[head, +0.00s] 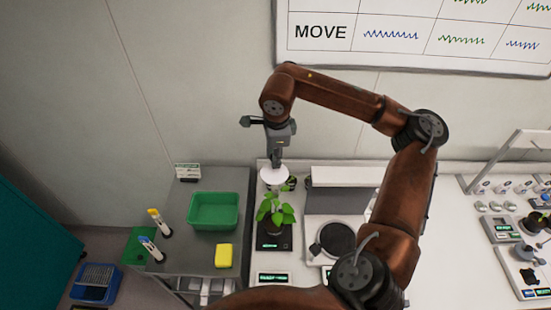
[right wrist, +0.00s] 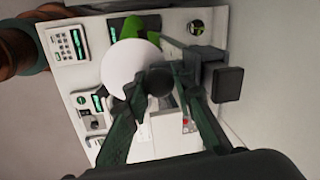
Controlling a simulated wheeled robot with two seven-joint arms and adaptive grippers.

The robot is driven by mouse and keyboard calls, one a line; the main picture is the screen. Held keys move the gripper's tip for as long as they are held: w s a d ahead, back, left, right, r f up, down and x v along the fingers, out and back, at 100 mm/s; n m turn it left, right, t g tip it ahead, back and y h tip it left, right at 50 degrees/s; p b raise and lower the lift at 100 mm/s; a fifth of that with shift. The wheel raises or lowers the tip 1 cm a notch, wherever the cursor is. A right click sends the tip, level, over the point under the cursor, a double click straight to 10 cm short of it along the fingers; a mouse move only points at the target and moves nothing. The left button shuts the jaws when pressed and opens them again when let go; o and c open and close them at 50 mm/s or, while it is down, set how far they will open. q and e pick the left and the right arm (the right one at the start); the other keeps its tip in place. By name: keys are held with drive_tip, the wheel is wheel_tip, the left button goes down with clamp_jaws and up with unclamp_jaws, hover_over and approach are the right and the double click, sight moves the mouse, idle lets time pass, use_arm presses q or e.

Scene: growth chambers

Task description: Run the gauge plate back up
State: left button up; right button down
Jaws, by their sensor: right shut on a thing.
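The gauge plate, a white disc (head: 274,174), stands just above and behind a green leafy plant (head: 275,212) in a pot. In the right wrist view the white disc (right wrist: 128,64) lies just beyond the fingertips. My right gripper (head: 277,157) is above the disc, pointing down. In the right wrist view my right gripper (right wrist: 158,88) is shut on a dark round knob (right wrist: 159,80) at the disc's edge. How the knob joins the plate is hidden. The plant's pot stands on a dark scale (head: 272,243) with a lit display. My left gripper is not in view.
A balance with a round dark pan (head: 338,239) stands right of the plant. My right arm crosses over the bench.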

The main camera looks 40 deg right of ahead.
sight(277, 171)
drive_tip(key=shift+w+r, duration=0.1)
drive_tip(key=shift+r, duration=0.2)
drive_tip(key=c, duration=2)
unclamp_jaws()
drive_tip(key=shift+o, duration=0.3)
drive_tip(key=shift+r, duration=0.25)
wheel_tip(277, 171, up, 11)
drive_tip(key=s+a, duration=0.1)
drive_tip(key=s, duration=0.1)
drive_tip(key=shift+s+r, duration=0.15)
drive_tip(key=shift+s, duration=0.05)
